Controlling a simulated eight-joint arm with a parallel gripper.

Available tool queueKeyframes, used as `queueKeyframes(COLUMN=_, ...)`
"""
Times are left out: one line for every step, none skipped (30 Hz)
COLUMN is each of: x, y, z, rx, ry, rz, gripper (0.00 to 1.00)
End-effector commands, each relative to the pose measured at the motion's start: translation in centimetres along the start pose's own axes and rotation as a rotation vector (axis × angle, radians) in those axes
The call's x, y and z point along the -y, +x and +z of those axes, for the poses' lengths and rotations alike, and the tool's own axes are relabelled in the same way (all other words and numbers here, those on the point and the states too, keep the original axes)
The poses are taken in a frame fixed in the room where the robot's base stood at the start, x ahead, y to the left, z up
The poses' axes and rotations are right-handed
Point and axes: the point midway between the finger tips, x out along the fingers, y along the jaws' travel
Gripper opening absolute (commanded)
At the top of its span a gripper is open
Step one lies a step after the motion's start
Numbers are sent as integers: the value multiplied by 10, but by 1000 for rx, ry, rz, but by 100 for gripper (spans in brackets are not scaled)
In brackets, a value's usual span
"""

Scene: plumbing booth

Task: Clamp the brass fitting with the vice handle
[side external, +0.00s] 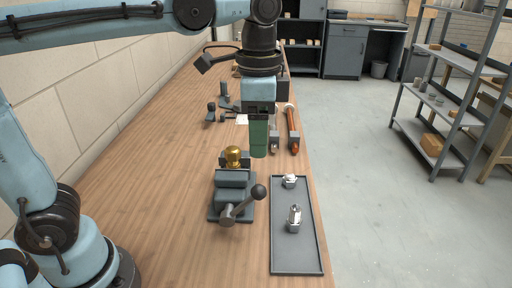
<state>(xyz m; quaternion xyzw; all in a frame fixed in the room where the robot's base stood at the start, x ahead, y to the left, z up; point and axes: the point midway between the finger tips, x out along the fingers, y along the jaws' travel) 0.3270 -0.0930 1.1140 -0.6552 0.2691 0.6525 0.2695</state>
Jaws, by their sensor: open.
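The brass fitting (233,155) is a gold, rounded piece standing upright at the far end of the vice (235,184), at its jaws. I cannot tell how tightly the jaws sit against it. The dark grey vice rests on the wooden bench. Its handle (243,206) is a grey bar on the near side, slanting up to the right and ending in a black ball knob (258,192). My gripper (259,152) points down with green fingers, above and a little right of the fitting, apart from it. It appears empty; the gap between its fingers is hidden from this side.
A grey tray (296,257) right of the vice holds two silver fittings, one white-topped (290,180) and one larger (294,218). Pipe tools with orange-red handles (293,130) and dark tools (212,111) lie farther back. The bench left of the vice is clear.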

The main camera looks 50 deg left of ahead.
Motion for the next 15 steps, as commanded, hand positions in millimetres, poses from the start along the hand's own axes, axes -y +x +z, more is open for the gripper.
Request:
queueKeyframes(x=-1, y=1, z=-1, rx=5, ry=7, rz=3, gripper=58)
queueKeyframes(x=-1, y=2, z=-1, rx=6, ry=9, rz=3, gripper=58)
queueKeyframes(x=-1, y=4, z=-1, rx=6, ry=9, rz=4, gripper=58)
queueKeyframes(x=-1, y=7, z=-1, rx=6, ry=9, rz=3, gripper=58)
queueKeyframes(x=-1, y=9, z=-1, rx=6, ry=8, rz=3, gripper=58)
queueKeyframes(x=0, y=14, z=-1, rx=5, ry=7, rz=3, gripper=58)
queueKeyframes(x=0, y=18, z=-1, rx=5, ry=7, rz=3, gripper=58)
queueKeyframes(x=-1, y=22, z=-1, rx=5, ry=7, rz=3, gripper=58)
queueKeyframes(x=-1, y=28, z=-1, rx=5, ry=6, rz=3, gripper=58)
queueKeyframes(x=0, y=33, z=-1, rx=4, ry=6, rz=2, gripper=58)
queueKeyframes(x=0, y=37, z=-1, rx=4, ry=6, rz=2, gripper=58)
queueKeyframes(x=0, y=44, z=-1, rx=4, ry=5, rz=2, gripper=58)
queueKeyframes(x=-1, y=48, z=0, rx=4, ry=5, rz=2, gripper=58)
queueKeyframes(x=0, y=53, z=0, rx=4, ry=5, rz=2, gripper=58)
queueKeyframes(x=0, y=59, z=-1, rx=4, ry=5, rz=2, gripper=58)
